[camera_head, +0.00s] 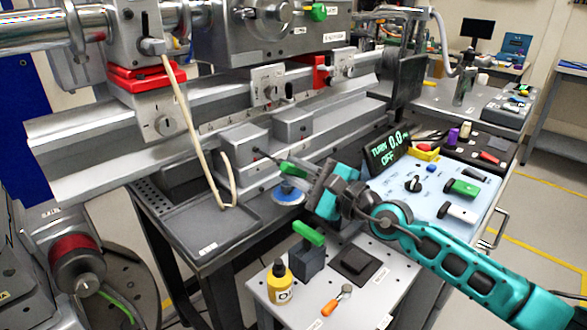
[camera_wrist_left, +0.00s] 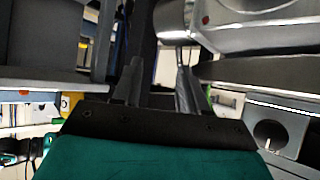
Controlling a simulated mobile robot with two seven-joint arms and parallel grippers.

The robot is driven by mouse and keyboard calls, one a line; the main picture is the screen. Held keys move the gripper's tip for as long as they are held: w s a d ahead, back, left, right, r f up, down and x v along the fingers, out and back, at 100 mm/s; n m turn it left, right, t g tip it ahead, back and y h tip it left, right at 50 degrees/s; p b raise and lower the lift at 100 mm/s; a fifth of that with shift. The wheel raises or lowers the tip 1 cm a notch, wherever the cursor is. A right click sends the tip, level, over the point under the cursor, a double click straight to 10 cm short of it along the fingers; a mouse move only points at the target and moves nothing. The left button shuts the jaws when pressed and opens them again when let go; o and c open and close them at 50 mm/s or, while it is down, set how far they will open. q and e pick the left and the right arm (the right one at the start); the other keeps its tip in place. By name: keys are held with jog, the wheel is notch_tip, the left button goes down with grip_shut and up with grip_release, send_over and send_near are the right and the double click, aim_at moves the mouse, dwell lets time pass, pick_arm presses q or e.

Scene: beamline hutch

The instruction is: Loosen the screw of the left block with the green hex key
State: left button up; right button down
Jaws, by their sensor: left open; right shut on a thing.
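Two grey blocks sit side by side on the rail; the left block (camera_head: 240,143) and the right block (camera_head: 293,125) are both in the head view. My right gripper (camera_head: 310,183) is shut on the green hex key (camera_head: 292,169), in front of the left block. The key's dark shaft points left to the block's front face and its tip appears at the screw; whether it is seated I cannot tell. The screw itself is too small to make out. My left gripper (camera_wrist_left: 158,72) shows only in the left wrist view, open and empty.
A grey tray (camera_head: 205,240) lies below the rail at left, with a bent pale cable above it. On the lower white table stand a dark holder with a green-handled tool (camera_head: 308,234) and a yellow bottle (camera_head: 279,282). A control panel (camera_head: 430,200) is at right.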

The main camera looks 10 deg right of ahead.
jog(key=shift+v, duration=1.5)
jog(key=shift+s+a+r, duration=0.1)
jog(key=shift+r, duration=0.05)
